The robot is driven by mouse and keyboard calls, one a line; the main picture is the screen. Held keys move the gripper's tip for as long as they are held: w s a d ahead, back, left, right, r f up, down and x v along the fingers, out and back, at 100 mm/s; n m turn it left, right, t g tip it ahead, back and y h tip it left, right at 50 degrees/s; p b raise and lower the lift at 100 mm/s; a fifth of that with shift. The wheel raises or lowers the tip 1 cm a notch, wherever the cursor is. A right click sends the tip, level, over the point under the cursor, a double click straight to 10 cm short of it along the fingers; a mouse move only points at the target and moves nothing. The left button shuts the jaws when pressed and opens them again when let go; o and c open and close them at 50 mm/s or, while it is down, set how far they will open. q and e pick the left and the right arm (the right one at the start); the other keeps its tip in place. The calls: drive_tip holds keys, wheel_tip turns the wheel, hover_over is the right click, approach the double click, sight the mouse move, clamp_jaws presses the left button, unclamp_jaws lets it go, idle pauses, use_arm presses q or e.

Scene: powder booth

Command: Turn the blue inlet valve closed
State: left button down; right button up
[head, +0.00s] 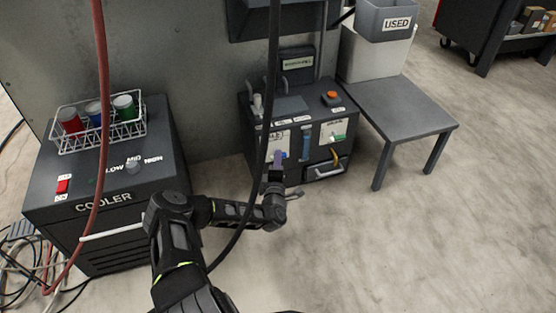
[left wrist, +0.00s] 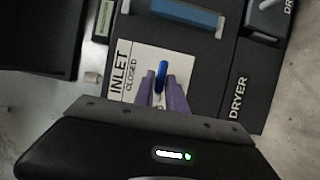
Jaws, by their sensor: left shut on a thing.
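The blue inlet valve (left wrist: 161,72) is a small lever on a white plate lettered INLET and CLOSED in the left wrist view. The lever points toward the top of that view. My left gripper (left wrist: 162,88) is shut on the lever, with a purple finger on either side. In the head view my left gripper (head: 279,158) is at the front left of the dark dryer unit (head: 257,131). There the lever is hidden by the fingers. Part of the plate's lettering is covered by the gripper. My right gripper is not in view.
A blue sight strip (head: 306,143), a green handle (head: 338,137) and a yellow handle (head: 335,157) are right of the valve. The cooler (head: 110,200) stands left with a wire rack (head: 98,141) of cups. A grey table (head: 405,106) stands right. A black hose (head: 268,95) hangs in front.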

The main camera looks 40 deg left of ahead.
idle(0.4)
use_arm(q)
drive_tip(key=shift+w+d+r+m+g+y+p, duration=0.1)
drive_tip(key=shift+m+g+y+p, duration=0.1)
drive_tip(key=shift+m+g+p, duration=1.65)
drive_tip(key=shift+w+d+r+m+g+y+p, duration=0.15)
drive_tip(key=shift+m+g+p, duration=0.45)
drive_tip(key=shift+m+p, duration=1.4)
drive_tip(key=shift+s+m+g+y+p, duration=0.2)
drive_tip(key=shift+m+g+p, duration=0.85)
drive_tip(key=shift+m, duration=1.9)
drive_tip(key=shift+w+g, duration=0.15)
drive_tip(key=shift+g, duration=0.15)
drive_tip(key=c, duration=1.5)
unclamp_jaws()
